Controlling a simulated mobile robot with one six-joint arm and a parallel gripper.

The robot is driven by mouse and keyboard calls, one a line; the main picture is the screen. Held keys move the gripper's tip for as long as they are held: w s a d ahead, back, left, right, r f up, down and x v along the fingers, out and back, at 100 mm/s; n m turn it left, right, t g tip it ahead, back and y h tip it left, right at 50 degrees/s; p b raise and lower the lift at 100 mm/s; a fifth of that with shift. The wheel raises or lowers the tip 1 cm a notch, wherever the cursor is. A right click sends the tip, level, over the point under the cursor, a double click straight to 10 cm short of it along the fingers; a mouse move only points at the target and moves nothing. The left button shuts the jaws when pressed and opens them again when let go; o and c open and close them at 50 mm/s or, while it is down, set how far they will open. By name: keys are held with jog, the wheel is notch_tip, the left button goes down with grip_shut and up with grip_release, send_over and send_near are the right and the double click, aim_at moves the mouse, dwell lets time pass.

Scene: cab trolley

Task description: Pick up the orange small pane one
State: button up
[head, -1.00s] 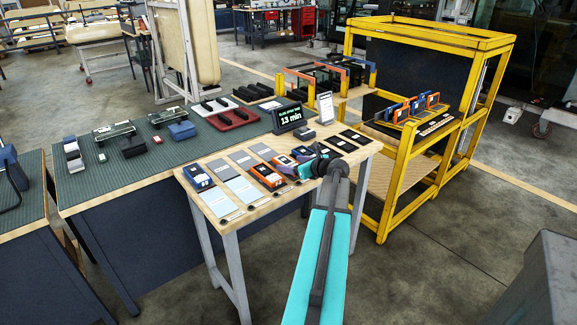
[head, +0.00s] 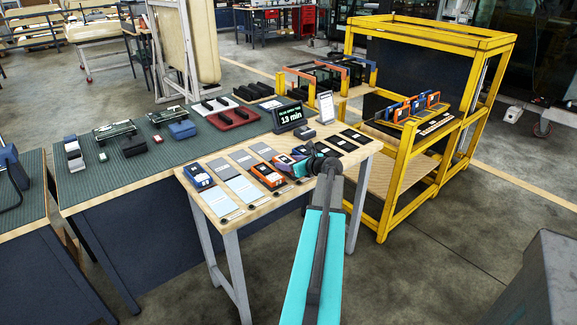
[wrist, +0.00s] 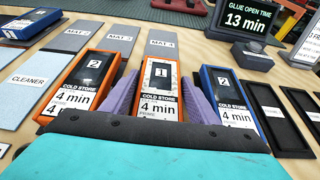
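The orange case marked 1 (wrist: 159,75), with a "COLD STORE 4 min" label, stands in the middle of the wrist view. In the head view it is partly hidden behind my gripper (head: 302,166). My gripper's purple fingers (wrist: 160,98) are apart, one on each side of this case, very close to its sides. I cannot tell whether they touch it. A second orange case marked 2 (wrist: 88,80) lies to its left. A blue case marked 2 (wrist: 227,95) lies close to its right, beside the right finger.
Grey mats (wrist: 121,38) and a cleaner sheet (wrist: 32,80) lie around the cases. Dark trays (wrist: 275,115) lie at right. A display (head: 290,116) reading 13 min stands behind. A yellow frame rack (head: 398,175) stands to the right of the table.

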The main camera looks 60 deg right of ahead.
aim_at(289, 162)
jog(key=c, duration=0.8)
jog(key=shift+o, duration=0.2)
jog(key=shift+r, duration=0.2)
jog(key=shift+r, duration=1.35)
jog(key=shift+s+a+r, duration=0.2)
jog(key=shift+r, duration=0.05)
jog(key=s+a+r+b, duration=0.1)
jog(key=s+a, duration=1)
jog(key=shift+r, duration=0.25)
